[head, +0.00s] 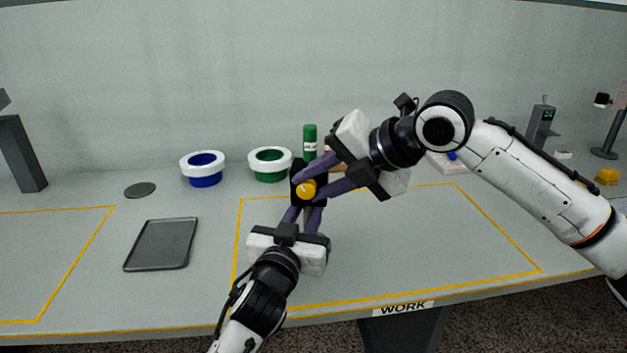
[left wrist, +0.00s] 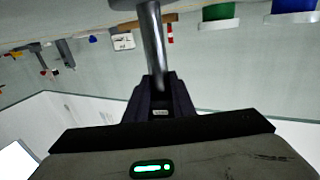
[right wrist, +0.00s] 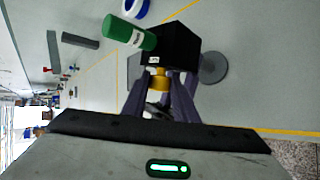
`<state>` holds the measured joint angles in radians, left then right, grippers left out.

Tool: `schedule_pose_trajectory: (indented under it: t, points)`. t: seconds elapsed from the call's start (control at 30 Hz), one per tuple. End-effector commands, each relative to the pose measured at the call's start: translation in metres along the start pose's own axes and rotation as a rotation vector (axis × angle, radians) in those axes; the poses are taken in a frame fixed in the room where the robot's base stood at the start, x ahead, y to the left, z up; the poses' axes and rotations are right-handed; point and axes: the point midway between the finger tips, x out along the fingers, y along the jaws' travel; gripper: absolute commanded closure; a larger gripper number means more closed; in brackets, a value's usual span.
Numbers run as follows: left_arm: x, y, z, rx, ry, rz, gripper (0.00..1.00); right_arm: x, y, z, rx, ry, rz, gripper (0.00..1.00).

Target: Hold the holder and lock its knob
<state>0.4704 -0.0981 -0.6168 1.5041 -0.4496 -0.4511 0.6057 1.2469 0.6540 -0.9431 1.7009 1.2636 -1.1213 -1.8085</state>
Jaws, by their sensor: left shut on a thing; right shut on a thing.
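The holder (head: 298,174) is a black block on a grey post, with a yellow knob (head: 306,190) facing me and a green spindle (head: 309,140) standing up from it. In the right wrist view the holder (right wrist: 178,45), the knob (right wrist: 159,82) and the spindle (right wrist: 128,32) are close up. My left gripper (head: 304,208) is shut on the post below the block; the metal post (left wrist: 153,45) rises between its fingers in the left wrist view. My right gripper (head: 313,189) comes from the right and is shut on the knob. Its fingers partly hide the block.
A blue-and-white ring container (head: 204,179) and a green-and-white one (head: 270,176) stand left of the holder. A dark tray (head: 152,249) and a grey disc (head: 140,190) lie farther left. The right part of the yellow-outlined work area (head: 430,245) is clear.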

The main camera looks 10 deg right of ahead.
Motion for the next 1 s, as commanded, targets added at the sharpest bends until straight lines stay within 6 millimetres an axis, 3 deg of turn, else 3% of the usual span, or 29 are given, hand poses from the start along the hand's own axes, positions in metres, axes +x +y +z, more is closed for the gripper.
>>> schedule_pose_trajectory:
  t: [0.03, 0.4, 0.97, 1.0]
  points:
    - [-0.0003, -0.0012, 0.0087, 0.001, -0.017, -0.004, 1.00, 0.0021, -0.0033, -0.0035, 0.016, 0.009, 0.029, 0.96]
    - [-0.0003, -0.0008, 0.0086, 0.002, -0.017, -0.003, 1.00, 0.0022, -0.0039, -0.0045, 0.078, 0.010, 0.189, 0.96]
    - [-0.0003, -0.0003, 0.0085, 0.001, -0.017, -0.003, 1.00, 0.0012, -0.0030, -0.0042, 0.088, 0.008, 0.220, 0.96]
    - [-0.0003, -0.0003, 0.0084, 0.001, -0.017, -0.003, 1.00, 0.0012, -0.0029, -0.0042, 0.088, 0.008, 0.220, 0.72]
